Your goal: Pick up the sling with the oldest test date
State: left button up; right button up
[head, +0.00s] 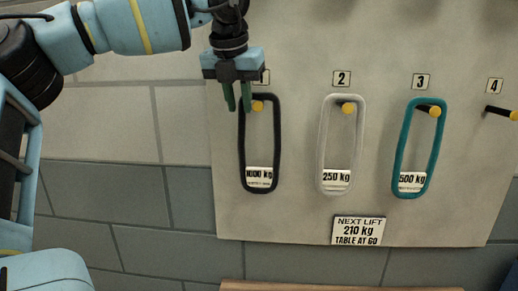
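Three slings hang on yellow-tipped pegs. The black sling (277,145) hangs under number 1 with a 1000 kg tag (259,174). The white sling (323,140) hangs under number 2 with a 250 kg tag (336,178). The teal sling (401,150) hangs under number 3 with a 500 kg tag (411,179). The small print on the tags, where any test date might be, is too small to read. My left gripper (238,108) points down at the top left of the black sling, its green fingers apart with nothing between them. My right gripper is out of view.
The pale board (300,218) carries an empty peg (500,111) under number 4. A sign (358,231) below reads NEXT LIFT 210 kg, TABLE AT 60 or GO. A wooden edge (340,288) shows at the bottom. Block wall lies left of the board.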

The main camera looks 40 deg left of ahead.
aim_at(241, 118)
pick_arm(q)
jog(key=shift+p+x, duration=0.5)
jog(key=shift+x, duration=2)
grip_shut()
